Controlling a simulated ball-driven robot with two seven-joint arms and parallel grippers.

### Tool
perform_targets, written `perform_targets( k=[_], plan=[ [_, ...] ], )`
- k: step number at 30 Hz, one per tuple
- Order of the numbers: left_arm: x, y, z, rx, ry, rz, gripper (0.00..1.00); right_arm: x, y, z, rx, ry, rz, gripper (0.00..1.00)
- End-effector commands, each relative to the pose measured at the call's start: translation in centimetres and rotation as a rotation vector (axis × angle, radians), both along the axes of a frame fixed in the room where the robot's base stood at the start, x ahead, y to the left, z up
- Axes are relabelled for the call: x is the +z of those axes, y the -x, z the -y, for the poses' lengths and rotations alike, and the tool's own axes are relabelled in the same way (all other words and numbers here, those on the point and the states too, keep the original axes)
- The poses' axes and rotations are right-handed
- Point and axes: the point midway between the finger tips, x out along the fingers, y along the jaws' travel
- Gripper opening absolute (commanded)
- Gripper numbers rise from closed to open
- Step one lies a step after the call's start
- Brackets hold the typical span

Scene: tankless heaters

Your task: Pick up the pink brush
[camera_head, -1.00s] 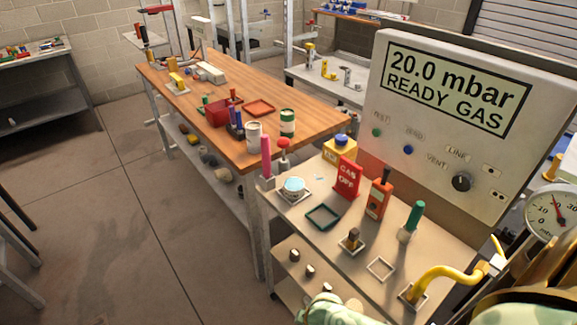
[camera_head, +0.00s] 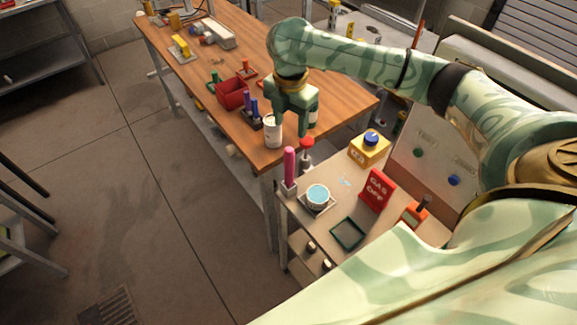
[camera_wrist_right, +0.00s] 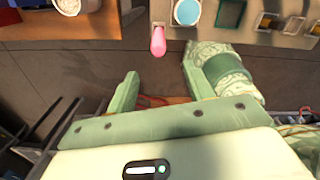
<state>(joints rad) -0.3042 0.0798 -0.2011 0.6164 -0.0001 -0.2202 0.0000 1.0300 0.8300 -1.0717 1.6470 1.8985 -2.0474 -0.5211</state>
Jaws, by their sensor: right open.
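The pink brush (camera_head: 289,166) stands upright in a small holder at the left corner of the light bench. It also shows in the right wrist view (camera_wrist_right: 158,40), at the top centre, beyond the fingertips. My right gripper (camera_head: 291,118) hangs over the near end of the wooden table, higher in the picture than the brush and apart from it. In the right wrist view its two fingers (camera_wrist_right: 162,80) are spread with nothing between them. My left gripper is out of view.
A blue-topped dish (camera_head: 318,194) and a red-capped item (camera_head: 306,148) stand close to the brush. The light bench also holds a green square frame (camera_head: 348,233), a red sign (camera_head: 377,188) and a yellow box (camera_head: 369,149). A white can (camera_head: 273,131) is near the wooden table's end.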

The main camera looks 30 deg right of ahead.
Motion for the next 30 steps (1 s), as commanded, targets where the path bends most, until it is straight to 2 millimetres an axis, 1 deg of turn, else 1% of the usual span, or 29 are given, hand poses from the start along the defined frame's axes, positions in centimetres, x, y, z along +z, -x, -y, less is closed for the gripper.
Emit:
perform_targets(
  k=[1, 3, 7, 9, 14, 16, 21, 24, 30],
  plan=[
    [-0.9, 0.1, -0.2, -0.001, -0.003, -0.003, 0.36, -2.0, 0.1, 0.0, -0.003, -0.001, -0.005, 0.52],
    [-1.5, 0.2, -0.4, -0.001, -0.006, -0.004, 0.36, -3.7, 0.1, 0.0, -0.003, -0.001, -0.004, 0.52],
    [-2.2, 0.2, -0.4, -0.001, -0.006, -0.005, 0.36, -6.1, 0.0, 0.0, -0.004, -0.002, -0.002, 0.52],
    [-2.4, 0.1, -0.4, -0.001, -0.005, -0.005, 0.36, -6.8, 0.0, -0.1, -0.004, -0.003, -0.001, 0.52],
    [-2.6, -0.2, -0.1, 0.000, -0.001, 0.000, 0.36, -7.6, -0.1, -0.1, -0.003, -0.001, 0.001, 0.52],
    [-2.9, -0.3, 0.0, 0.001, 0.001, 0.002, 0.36, -8.3, -0.1, -0.1, -0.004, -0.002, -0.001, 0.52],
    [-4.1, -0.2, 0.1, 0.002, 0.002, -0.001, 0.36, -11.3, -0.2, -0.4, -0.004, -0.002, -0.002, 0.52],
    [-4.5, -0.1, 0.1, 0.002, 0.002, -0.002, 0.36, -12.5, -0.2, -0.3, -0.005, 0.000, 0.001, 0.52],
    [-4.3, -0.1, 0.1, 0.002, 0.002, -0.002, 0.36, -12.4, -0.2, -0.3, -0.003, -0.001, 0.003, 0.52]
  ],
)
